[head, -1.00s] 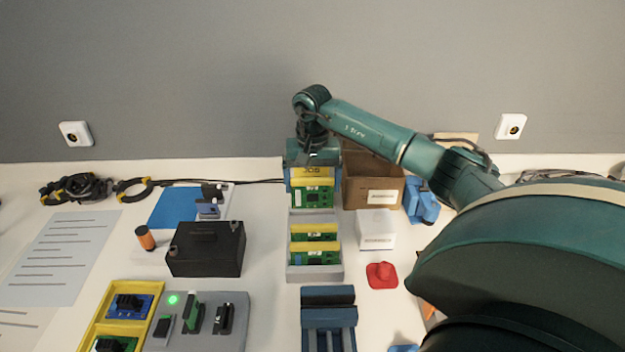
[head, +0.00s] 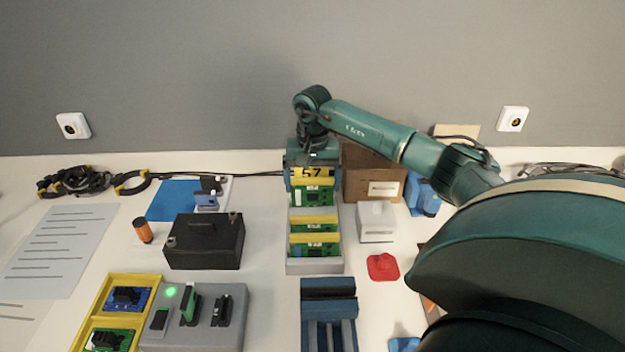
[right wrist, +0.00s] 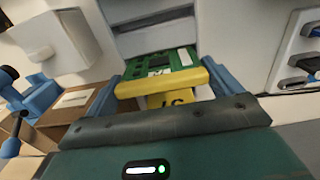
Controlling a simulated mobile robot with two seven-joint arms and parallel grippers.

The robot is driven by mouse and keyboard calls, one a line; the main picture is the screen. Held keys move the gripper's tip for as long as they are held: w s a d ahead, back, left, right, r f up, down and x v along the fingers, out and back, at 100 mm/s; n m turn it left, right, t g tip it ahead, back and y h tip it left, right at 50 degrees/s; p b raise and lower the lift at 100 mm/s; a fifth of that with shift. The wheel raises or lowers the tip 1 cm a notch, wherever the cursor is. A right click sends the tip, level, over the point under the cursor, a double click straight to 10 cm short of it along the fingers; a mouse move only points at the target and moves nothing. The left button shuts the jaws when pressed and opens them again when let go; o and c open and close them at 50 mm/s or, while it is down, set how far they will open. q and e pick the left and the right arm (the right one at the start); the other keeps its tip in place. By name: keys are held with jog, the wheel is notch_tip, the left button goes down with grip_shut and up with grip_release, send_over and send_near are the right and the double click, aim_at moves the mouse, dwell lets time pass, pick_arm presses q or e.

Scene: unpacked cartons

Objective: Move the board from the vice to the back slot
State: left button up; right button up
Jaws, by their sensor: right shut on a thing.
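My right gripper (head: 312,172) is shut on a green circuit board (head: 316,196) with a yellow top edge. It holds the board upright at the far end of the grey slotted rack (head: 315,267). The held board also shows in the right wrist view (right wrist: 165,60), between the blue fingers of the right gripper (right wrist: 168,85). I cannot tell whether its lower edge is inside the back slot. Two similar yellow-edged boards (head: 314,223) (head: 315,250) stand in the rack nearer to me. The blue vice (head: 328,290) is in front of the rack, with no board visible in it. My left gripper is out of view.
A red object (head: 383,267) lies nearby. A black case (head: 204,243) sits to the left. A cable (head: 225,180) runs behind. The wall is close beyond.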

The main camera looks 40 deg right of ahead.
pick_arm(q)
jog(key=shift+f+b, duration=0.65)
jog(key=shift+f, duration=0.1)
pick_arm(e)
jog(key=shift+f, duration=1.05)
jog(key=o, duration=0.8)
jog(key=shift+c, duration=0.2)
jog(key=shift+r, duration=0.55)
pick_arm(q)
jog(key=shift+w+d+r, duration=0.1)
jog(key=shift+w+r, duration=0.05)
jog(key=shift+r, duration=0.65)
pick_arm(e)
notch_tip(320, 180, up, 12)
